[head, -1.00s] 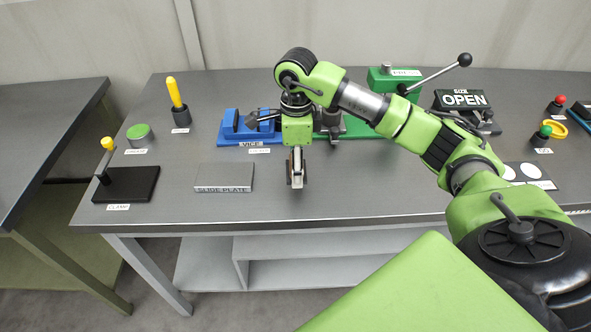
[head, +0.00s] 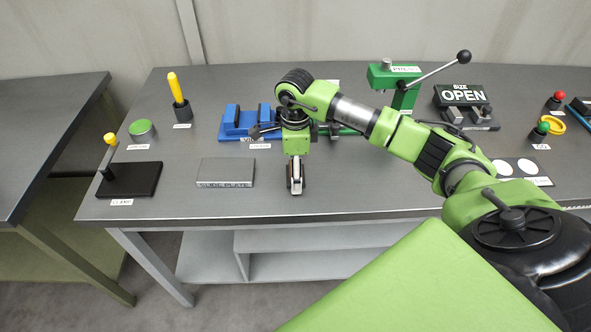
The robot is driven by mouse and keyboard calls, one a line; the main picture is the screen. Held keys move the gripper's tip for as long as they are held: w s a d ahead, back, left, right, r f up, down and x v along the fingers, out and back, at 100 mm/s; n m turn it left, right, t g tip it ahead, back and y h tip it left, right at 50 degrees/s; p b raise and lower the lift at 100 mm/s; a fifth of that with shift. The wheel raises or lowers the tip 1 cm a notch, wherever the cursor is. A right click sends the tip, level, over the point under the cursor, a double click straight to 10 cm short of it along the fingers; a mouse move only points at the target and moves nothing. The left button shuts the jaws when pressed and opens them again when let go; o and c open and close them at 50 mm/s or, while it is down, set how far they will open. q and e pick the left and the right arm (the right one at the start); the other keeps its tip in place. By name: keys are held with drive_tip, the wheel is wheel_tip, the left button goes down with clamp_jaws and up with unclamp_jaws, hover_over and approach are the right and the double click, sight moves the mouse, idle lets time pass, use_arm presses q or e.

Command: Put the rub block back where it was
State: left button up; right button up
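My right gripper (head: 296,183) comes in from the right and points down at the front middle of the bench, right of the grey slide plate (head: 226,172). Its tips are close to the bench top; I cannot tell whether they touch it. The fingers are seen nearly edge-on, close together, with a thin brownish edge beside them. I cannot make out whether this is the rub block or part of the gripper. No rub block shows clearly elsewhere. My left gripper is out of view.
A blue vice (head: 232,120) stands behind the gripper, partly hidden by my arm. A black clamp base (head: 140,180) is at left, a green press (head: 392,76) behind, an OPEN sign (head: 462,95) at right. The bench front beside the slide plate is clear.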

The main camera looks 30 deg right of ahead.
drive_tip(key=shift+r, duration=0.15)
drive_tip(key=shift+r+p, duration=0.2)
drive_tip(key=shift+p, duration=0.1)
wheel_tip(320, 180, up, 11)
drive_tip(key=b, duration=0.3)
drive_tip(key=shift+f, duration=0.2)
drive_tip(key=shift+r, duration=0.6)
